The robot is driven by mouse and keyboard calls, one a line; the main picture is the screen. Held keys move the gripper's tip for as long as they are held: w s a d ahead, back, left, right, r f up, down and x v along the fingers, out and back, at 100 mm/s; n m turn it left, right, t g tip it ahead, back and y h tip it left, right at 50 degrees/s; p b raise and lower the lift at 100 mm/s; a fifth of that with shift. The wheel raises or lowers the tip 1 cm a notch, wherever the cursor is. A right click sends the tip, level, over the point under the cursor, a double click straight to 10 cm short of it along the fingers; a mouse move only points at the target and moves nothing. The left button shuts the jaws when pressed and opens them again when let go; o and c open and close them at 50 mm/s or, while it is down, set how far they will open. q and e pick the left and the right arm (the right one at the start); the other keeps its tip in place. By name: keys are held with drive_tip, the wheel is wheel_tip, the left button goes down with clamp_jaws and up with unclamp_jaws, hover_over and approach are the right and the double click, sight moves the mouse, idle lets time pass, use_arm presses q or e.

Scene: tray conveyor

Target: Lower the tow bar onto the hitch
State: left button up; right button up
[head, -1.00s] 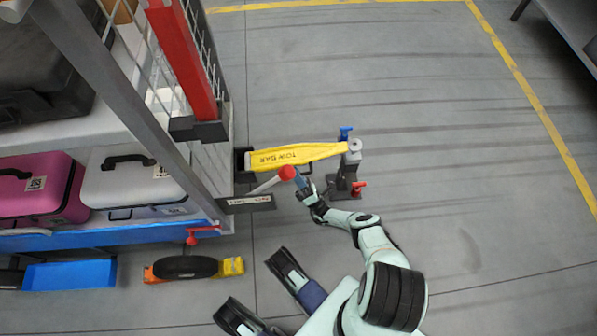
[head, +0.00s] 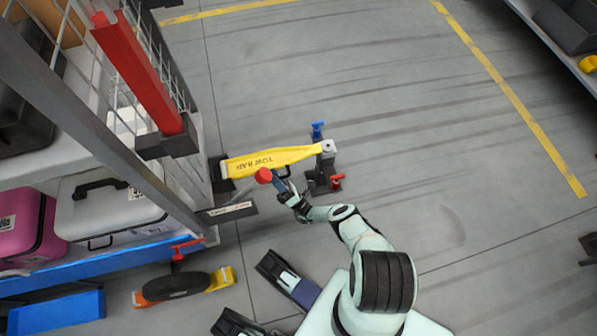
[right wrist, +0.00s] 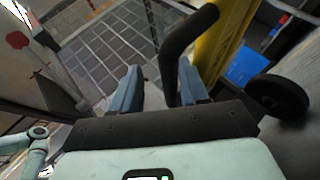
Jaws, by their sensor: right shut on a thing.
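The yellow tow bar (head: 265,160) reaches right from the cart in the head view. Its narrow right end meets the top of the grey hitch post (head: 326,160); I cannot tell whether it rests there or is above it. My right gripper (head: 282,180) is just below the bar in the picture. In the right wrist view, its blue fingers (right wrist: 158,92) are shut on a dark curved handle (right wrist: 187,38), beside the yellow bar (right wrist: 222,38).
A red-knobbed lever (head: 263,175) stands close by my right gripper. The cart with a blue edge (head: 125,256) and suitcases fills the left. Blue (head: 317,130) and red (head: 337,181) levers flank the hitch. Open floor lies to the right.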

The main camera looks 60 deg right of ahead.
drive_tip(key=shift+v, duration=0.8)
drive_tip(key=o, duration=0.8)
drive_tip(key=s+p, duration=0.1)
drive_tip(key=s, duration=0.4)
drive_tip(key=shift+s+p, duration=0.1)
drive_tip(key=shift+p, duration=0.25)
drive_tip(key=shift+c, duration=0.2)
drive_tip(key=s, duration=0.6)
drive_tip(key=shift+s+p, duration=0.2)
drive_tip(key=shift+p, duration=0.15)
drive_tip(key=c, duration=0.8)
use_arm(q)
drive_tip(key=shift+t, duration=0.8)
drive_tip(key=w, duration=0.1)
drive_tip(key=w+r, duration=0.1)
drive_tip(key=w, duration=0.1)
drive_tip(key=w+r, duration=0.1)
drive_tip(key=shift+w+d+r, duration=0.2)
drive_tip(key=shift+w+d, duration=0.1)
use_arm(e)
drive_tip(key=shift+o, duration=0.2)
drive_tip(key=shift+s+a+r, duration=0.1)
drive_tip(key=shift+s, duration=0.3)
